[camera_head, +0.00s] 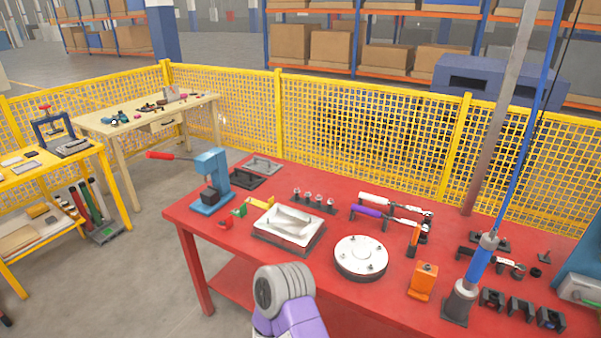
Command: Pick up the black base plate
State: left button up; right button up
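A dark flat plate with a raised handle-like part (248,181) lies on the red table (205,229), just right of the blue press and in front of a similar grey plate (263,166). A second dark base (287,246) shows as a rim under a white rectangular part (291,225) nearer the front of the table. I cannot tell from this view which is the black base plate. A purple and grey part of my arm reaches up from the bottom middle, in front of the table edge. No gripper fingers show.
A blue press (211,180) with a red lever stands at the table's left end. A round white flange (361,257) lies mid-table. Tools and black blocks (520,308) fill the right side. A blue hanging tool (481,262) stands at right. Yellow fencing (370,145) runs behind.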

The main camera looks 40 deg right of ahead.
aim_at(244, 179)
jog(key=z, duration=1.15)
